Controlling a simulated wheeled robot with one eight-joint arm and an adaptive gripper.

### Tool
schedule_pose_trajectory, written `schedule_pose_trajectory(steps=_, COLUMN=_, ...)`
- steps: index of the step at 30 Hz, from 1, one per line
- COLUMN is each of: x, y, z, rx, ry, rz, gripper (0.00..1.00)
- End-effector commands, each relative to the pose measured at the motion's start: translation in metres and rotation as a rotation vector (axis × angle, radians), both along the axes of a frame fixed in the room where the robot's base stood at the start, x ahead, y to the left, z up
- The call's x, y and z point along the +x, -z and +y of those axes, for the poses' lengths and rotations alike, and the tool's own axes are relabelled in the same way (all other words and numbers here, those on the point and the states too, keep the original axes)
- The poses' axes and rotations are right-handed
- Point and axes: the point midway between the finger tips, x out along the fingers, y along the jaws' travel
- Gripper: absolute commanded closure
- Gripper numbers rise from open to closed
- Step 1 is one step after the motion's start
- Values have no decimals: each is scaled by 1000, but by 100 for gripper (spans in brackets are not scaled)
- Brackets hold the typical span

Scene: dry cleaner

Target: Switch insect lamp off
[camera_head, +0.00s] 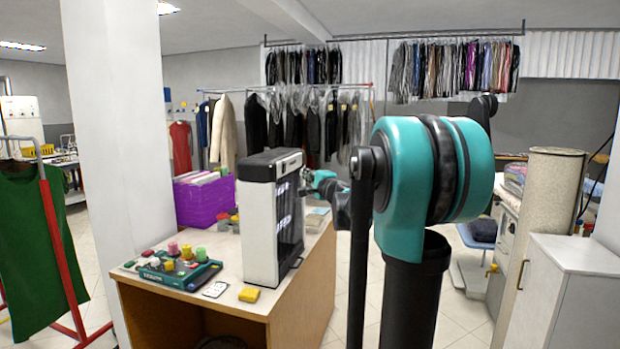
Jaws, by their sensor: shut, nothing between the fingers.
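The insect lamp (258,220) is a tall white box with a dark grille front and glowing tubes. It stands upright on the wooden desk, its grille facing right. My gripper (307,176) is at the far end of my teal and black arm, small in view, beside the upper part of the grille side. It looks shut, with nothing seen in it. I cannot tell whether it touches the lamp. The lamp's switch cannot be made out.
A white pillar (118,150) stands left. A white cabinet (565,290) stands at the right.

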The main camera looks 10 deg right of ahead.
Motion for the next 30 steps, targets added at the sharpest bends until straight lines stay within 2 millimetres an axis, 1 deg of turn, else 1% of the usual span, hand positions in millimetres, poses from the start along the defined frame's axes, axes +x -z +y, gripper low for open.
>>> schedule_pose_trajectory(steps=1, x=11, y=-1, z=3, rx=0, ry=-1, rz=0, gripper=100)
schedule_pose_trajectory(steps=3, x=25, y=-2, z=7, rx=-1, ry=-1, rz=0, gripper=100)
schedule_pose_trajectory(steps=6, x=42, y=-4, z=12, rx=-1, ry=-1, rz=1, gripper=100)
schedule_pose_trajectory(steps=7, x=45, y=-4, z=15, rx=0, ry=-2, rz=1, gripper=100)
schedule_pose_trajectory(steps=9, x=49, y=-6, z=26, rx=0, ry=-3, rz=0, gripper=100)
schedule_pose_trajectory(steps=15, x=59, y=-8, z=42, rx=0, ry=-1, rz=1, gripper=100)
schedule_pose_trajectory(steps=28, x=61, y=-8, z=45, rx=-1, ry=1, rz=0, gripper=100)
schedule_pose_trajectory(steps=30, x=63, y=-10, z=49, rx=-1, ry=-1, rz=0, gripper=100)
